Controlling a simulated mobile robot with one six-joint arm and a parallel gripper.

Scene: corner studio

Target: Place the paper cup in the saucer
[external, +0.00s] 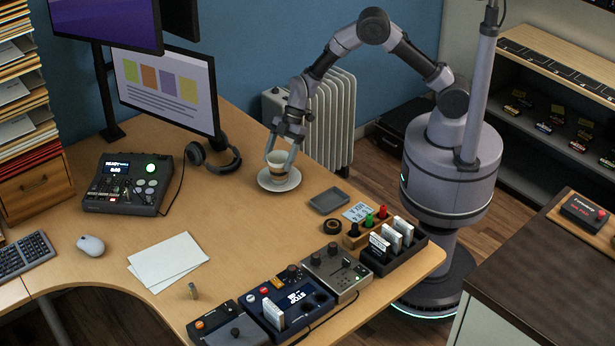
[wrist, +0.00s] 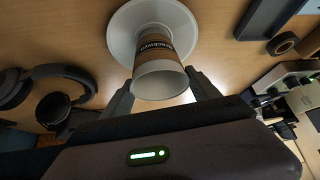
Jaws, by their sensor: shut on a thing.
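The paper cup (external: 277,165) is white with a brown band and dark lettering. It stands upright over the white saucer (external: 264,184) near the far edge of the desk. In the wrist view the cup (wrist: 158,66) overlaps the saucer (wrist: 121,36), and its base end points at the saucer's middle. I cannot tell whether its base touches the saucer. My gripper (external: 281,155) comes down from above and is shut on the cup, with one finger on each side. The fingers (wrist: 160,94) also show in the wrist view. The cup hides the saucer's centre.
Headphones (external: 213,158) lie left of the saucer, by the monitor (external: 168,91). A grey tray (external: 328,201) is to the right, with a black tape roll (external: 333,227) and a small rack of devices beyond. White papers (external: 168,261) lie nearer the front. The desk around the saucer is clear.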

